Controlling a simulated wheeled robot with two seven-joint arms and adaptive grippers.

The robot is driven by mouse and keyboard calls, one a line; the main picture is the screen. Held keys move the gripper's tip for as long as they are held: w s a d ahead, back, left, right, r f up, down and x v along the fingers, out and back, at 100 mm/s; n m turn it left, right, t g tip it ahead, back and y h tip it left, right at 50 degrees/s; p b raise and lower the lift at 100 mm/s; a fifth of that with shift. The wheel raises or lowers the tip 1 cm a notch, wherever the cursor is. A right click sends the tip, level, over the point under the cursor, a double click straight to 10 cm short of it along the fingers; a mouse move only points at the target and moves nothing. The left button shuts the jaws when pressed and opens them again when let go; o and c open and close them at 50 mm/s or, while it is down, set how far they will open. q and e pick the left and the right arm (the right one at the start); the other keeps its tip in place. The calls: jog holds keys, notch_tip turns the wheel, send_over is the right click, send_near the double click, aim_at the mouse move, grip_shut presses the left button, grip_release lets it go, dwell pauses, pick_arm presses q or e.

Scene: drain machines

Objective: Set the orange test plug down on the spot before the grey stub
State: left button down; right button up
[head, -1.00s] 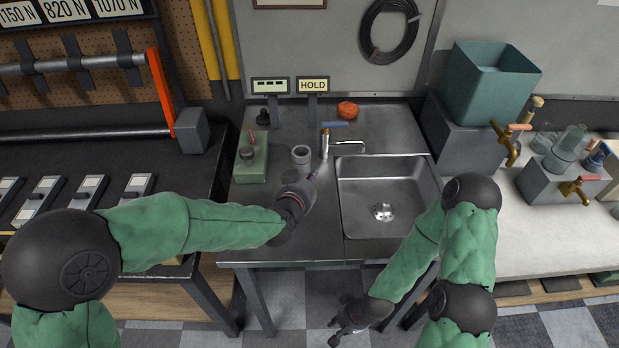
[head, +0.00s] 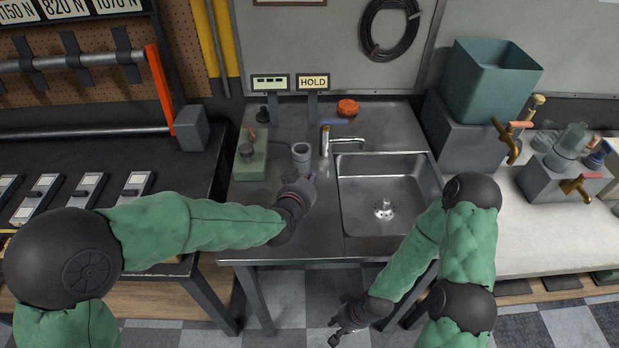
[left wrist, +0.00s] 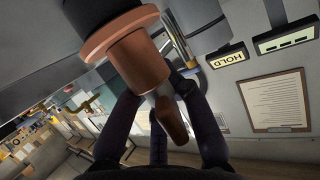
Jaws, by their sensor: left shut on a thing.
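My left gripper (head: 311,179) is over the steel bench, left of the sink and on the near side of the grey stub (head: 301,153). In the left wrist view its dark fingers close around the orange test plug (left wrist: 136,52), which has a wide flange and a narrower body. A large black round part adjoins the flange at the top of that view. In the head view the hand mostly hides the plug and the spot before the stub. My right gripper (head: 336,333) hangs low before the bench, with its fingers apart and empty.
A green box (head: 251,163) stands left of the stub. A faucet (head: 325,142) and sink (head: 390,190) lie to the right. An orange round knob (head: 347,107) sits at the back, near the HOLD sign (head: 313,82). The bench front left of the sink is clear.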

pick_arm(q)
jog(key=c, duration=1.2)
grip_release()
jog(key=shift+o, duration=0.2)
jog(key=v, duration=1.2)
